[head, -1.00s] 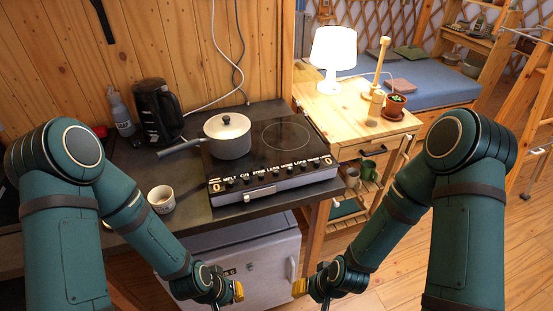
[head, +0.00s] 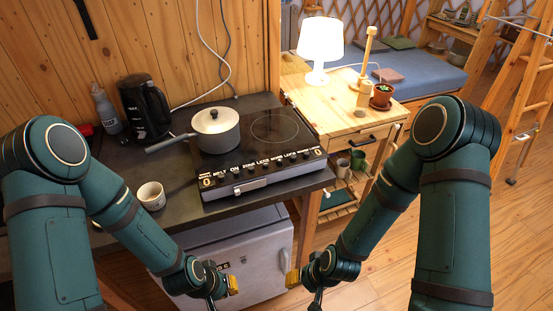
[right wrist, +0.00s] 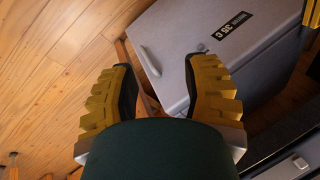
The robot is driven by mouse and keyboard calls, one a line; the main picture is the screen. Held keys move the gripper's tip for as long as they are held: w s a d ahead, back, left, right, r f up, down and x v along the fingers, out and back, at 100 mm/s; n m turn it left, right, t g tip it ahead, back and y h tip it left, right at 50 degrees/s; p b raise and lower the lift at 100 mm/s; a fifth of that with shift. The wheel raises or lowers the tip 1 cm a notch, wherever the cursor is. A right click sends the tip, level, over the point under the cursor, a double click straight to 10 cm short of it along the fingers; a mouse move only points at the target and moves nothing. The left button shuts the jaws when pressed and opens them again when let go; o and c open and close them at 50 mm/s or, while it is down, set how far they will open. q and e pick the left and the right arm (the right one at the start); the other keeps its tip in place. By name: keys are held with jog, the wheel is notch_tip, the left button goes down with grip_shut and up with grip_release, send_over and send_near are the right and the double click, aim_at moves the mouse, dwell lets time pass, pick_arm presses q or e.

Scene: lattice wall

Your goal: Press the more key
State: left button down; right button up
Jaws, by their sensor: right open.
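The black hob (head: 252,150) sits on the dark counter. Its front strip carries a row of small labelled black keys between two displays showing 0. A label near the middle right of the row appears to read MORE (head: 276,159); the print is small. My left gripper (head: 232,285) is low in front of the cabinet, well below and apart from the keys; its jaw opening is unclear. My right gripper (head: 293,279) is also low, near the cabinet's right edge. In the right wrist view, its yellow-padded fingers (right wrist: 162,88) are apart with nothing between them.
A lidded pot (head: 216,133) stands on the hob's left zone, its handle pointing left. A white cup (head: 151,195) and a black kettle (head: 146,108) stand on the counter to the left. A grey cabinet (head: 250,250) is below. A wooden side table (head: 345,115) stands to the right.

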dwell(0.4)
grip_shut()
dwell(0.7)
dwell(0.3)
